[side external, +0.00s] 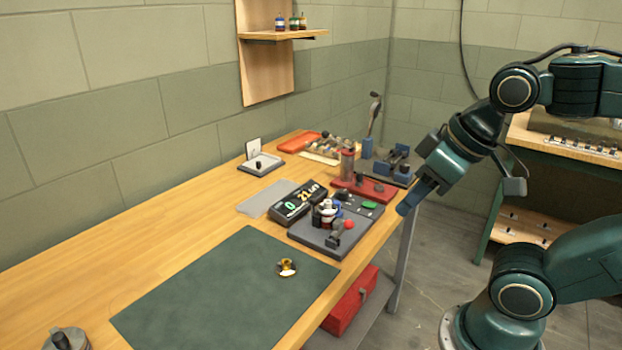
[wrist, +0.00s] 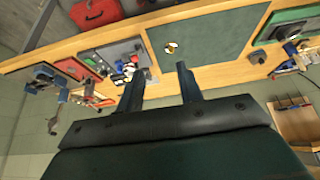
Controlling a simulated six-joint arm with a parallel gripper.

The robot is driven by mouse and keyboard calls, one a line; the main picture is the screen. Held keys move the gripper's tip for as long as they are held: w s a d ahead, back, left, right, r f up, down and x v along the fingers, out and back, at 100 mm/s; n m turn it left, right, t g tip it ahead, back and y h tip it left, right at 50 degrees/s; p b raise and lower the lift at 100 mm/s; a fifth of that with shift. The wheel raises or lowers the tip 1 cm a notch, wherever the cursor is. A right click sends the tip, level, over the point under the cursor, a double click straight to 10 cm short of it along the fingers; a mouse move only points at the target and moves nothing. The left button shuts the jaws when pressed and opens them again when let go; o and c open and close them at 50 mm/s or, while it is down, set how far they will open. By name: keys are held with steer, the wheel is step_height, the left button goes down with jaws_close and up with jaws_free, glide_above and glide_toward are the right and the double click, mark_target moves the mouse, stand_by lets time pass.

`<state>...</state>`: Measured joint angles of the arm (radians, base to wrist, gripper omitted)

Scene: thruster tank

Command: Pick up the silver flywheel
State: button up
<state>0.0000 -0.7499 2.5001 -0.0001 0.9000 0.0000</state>
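A small round object with gold-coloured and pale silvery parts (side external: 286,268) lies on the dark green mat (side external: 205,300), near its right side. It looks like the flywheel, but it is too small to make out in detail. It also shows in the wrist view (wrist: 171,47) on the mat (wrist: 215,40). My gripper (side external: 408,206) is off the bench's right edge, above and well away from the object. In the wrist view its two fingers (wrist: 160,68) are spread apart with nothing between them.
A grey device base (side external: 318,240) with several small parts and a black digital display (side external: 298,201) stand beyond the mat. A red-based stand (side external: 362,187) is farther back. A dark round item (side external: 66,340) sits at the near left. The mat around the object is clear.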

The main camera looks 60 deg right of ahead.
steer(key=shift+c, duration=0.9)
steer(key=w+d+r+m+g, duration=0.1)
steer(key=w+d+r+m, duration=0.1)
steer(key=w+d+m, duration=0.3)
steer(key=w+r+m+g, duration=0.1)
steer(key=w+m+g, duration=0.1)
steer(key=w, duration=0.6)
steer(key=w+d+f+m+g, duration=0.2)
steer(key=w+d+f+m, duration=0.4)
steer(key=w+d, duration=0.4)
steer(key=shift+w+f+m+g, duration=0.15)
steer(key=shift+w+m+g, duration=0.25)
steer(key=shift+w+m, duration=0.5)
steer(key=shift+w, duration=0.2)
